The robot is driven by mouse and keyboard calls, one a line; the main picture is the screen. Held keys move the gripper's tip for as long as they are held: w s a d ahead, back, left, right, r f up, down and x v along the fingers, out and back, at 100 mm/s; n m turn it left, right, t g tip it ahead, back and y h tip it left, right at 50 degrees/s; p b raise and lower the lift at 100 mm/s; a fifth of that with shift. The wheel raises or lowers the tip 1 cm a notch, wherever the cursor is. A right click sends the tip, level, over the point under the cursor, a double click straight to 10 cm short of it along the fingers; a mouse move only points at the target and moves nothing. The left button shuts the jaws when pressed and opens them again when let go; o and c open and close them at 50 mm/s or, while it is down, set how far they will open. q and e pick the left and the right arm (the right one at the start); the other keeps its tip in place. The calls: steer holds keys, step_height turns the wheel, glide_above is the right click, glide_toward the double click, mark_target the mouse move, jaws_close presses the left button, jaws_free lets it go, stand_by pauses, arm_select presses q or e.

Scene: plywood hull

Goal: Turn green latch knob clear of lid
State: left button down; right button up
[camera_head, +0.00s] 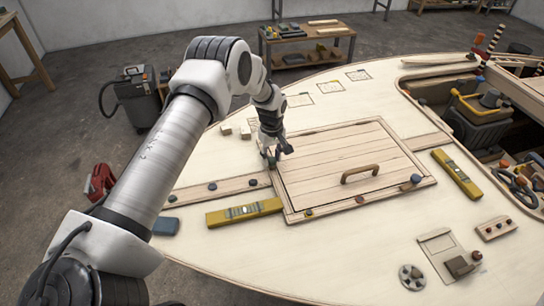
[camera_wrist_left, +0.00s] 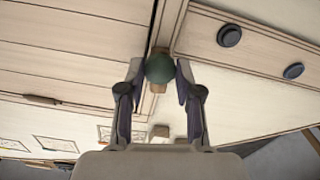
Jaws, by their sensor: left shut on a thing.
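The green latch knob (camera_wrist_left: 160,68) shows in the left wrist view between the fingertips of my left gripper (camera_wrist_left: 159,74), which is shut on it. A short wooden latch piece (camera_wrist_left: 158,87) shows just below the knob, near the lid's edge; I cannot tell whether it overlaps the lid. In the head view my left gripper (camera_head: 275,155) is at the left edge of the plank lid (camera_head: 335,151) and hides the green knob. The lid lies flat in its frame, with a brown handle (camera_head: 360,173) near its front. My right gripper is not in view.
Yellow levels (camera_head: 244,212) (camera_head: 457,172) lie left and right of the lid. Other coloured knobs, including a blue one (camera_head: 416,179), sit on the front frame. An open bay with a black and yellow tool case (camera_head: 485,107) is at right.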

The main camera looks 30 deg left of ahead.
mark_target(271, 160)
arm_select(q)
steer(key=c, duration=1)
jaws_free()
steer(key=shift+s+f, duration=0.2)
steer(key=shift+o, duration=1.2)
steer(key=shift+w, duration=0.1)
steer(key=shift+w+a, duration=0.1)
step_height(271, 160, up, 12)
